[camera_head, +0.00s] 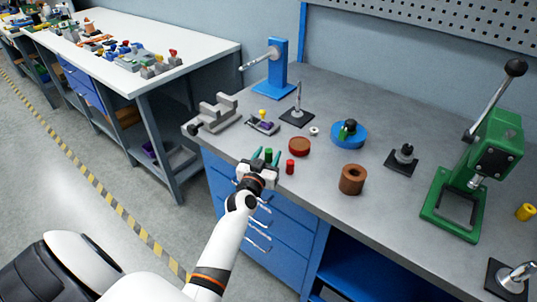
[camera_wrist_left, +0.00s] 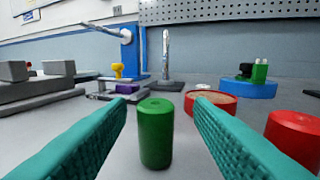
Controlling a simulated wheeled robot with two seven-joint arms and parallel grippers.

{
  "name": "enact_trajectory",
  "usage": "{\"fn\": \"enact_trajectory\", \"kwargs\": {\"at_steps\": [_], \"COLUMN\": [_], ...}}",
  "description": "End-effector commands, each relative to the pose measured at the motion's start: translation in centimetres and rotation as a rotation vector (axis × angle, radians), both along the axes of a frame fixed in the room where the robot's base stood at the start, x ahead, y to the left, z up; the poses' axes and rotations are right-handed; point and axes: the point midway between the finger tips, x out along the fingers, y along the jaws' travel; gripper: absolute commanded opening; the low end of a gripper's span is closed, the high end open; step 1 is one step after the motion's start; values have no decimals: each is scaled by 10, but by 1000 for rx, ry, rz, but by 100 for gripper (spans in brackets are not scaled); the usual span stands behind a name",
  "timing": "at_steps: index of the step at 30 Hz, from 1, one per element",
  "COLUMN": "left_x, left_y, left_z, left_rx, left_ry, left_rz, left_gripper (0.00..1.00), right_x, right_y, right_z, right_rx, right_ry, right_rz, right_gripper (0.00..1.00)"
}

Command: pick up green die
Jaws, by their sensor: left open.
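The green die (camera_wrist_left: 155,135) is a small upright green cylinder standing on the grey bench top. In the left wrist view it stands between the two teal fingers of my left gripper (camera_wrist_left: 160,120), with a gap on each side. In the head view the green die (camera_head: 269,154) shows between the fingertips of my left gripper (camera_head: 266,156), at the bench's front edge. The left gripper is open and holds nothing. My right gripper is not in view.
A red cylinder (camera_head: 290,167) stands just right of the left gripper. A round red dish (camera_head: 299,147) lies behind it. A brown ring (camera_head: 353,180), a blue round base (camera_head: 349,135) and a grey vise (camera_head: 214,113) are around. A green press (camera_head: 475,165) stands at right.

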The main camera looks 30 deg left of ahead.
Motion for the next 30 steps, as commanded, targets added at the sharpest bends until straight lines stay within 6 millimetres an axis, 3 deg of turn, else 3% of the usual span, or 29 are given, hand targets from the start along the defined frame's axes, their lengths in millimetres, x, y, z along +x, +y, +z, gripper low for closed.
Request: {"fn": "enact_trajectory", "kwargs": {"at_steps": [6,15,24,30], "left_x": [30,35,35,35], "left_y": [10,12,12,11], "left_z": [5,4,4,5], "left_rx": [1,0,0,0], "left_ry": [-2,0,0,-1], "left_rz": [0,0,0,0], "left_gripper": [47,47,0,0], "right_x": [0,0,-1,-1], "right_y": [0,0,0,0], "right_z": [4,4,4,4], "right_rx": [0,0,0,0], "right_ry": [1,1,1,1], "right_rz": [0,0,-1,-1], "right_gripper": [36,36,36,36]}}
